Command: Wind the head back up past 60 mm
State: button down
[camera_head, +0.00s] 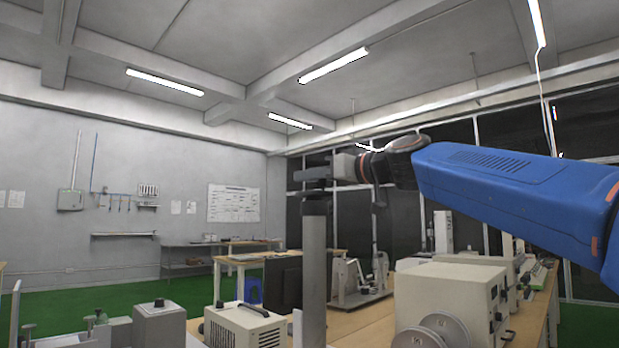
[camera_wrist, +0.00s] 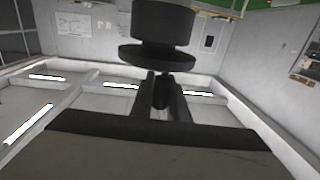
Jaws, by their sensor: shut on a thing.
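My gripper (camera_head: 310,177) reaches in from the right at the end of the blue arm, at the top of an upright grey column (camera_head: 314,265). In the wrist view my gripper (camera_wrist: 162,88) has its two dark fingers closed at a black round knob (camera_wrist: 160,22) with a wide flange. The fingers meet the knob just past the flange, on a part mostly hidden between them. In the head view the dark top of the column (camera_head: 314,205) lies right under the fingers. The test head and any millimetre reading cannot be made out.
A beige instrument box (camera_head: 450,292) with round discs in front stands on the bench to the right. A smaller beige case with a handle (camera_head: 240,325) stands left of the column. A dark monitor (camera_head: 283,280) is behind it. The air around the arm is clear.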

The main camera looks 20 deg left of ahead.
jog(key=shift+w+f+n+g, duration=0.1)
jog(key=shift+n+g, duration=0.2)
jog(key=shift+g, duration=0.2)
jog(key=n+g, duration=0.2)
jog(key=g, duration=0.1)
jog(key=shift+d+y, duration=0.1)
jog(key=shift+y, duration=0.3)
jog(key=shift+s+d+n+g+h, duration=0.1)
jog(key=shift+n+g+h, duration=0.1)
jog(key=shift+n+g, duration=1.3)
jog(key=shift+s+d+n+g+h, duration=0.15)
jog(key=shift+n+g, duration=0.65)
jog(key=shift+g, duration=1.6)
jog(key=c, duration=1.7)
grip_release()
jog(key=v, duration=1.7)
jog(key=shift+d+r, duration=0.2)
jog(key=shift+r, duration=0.15)
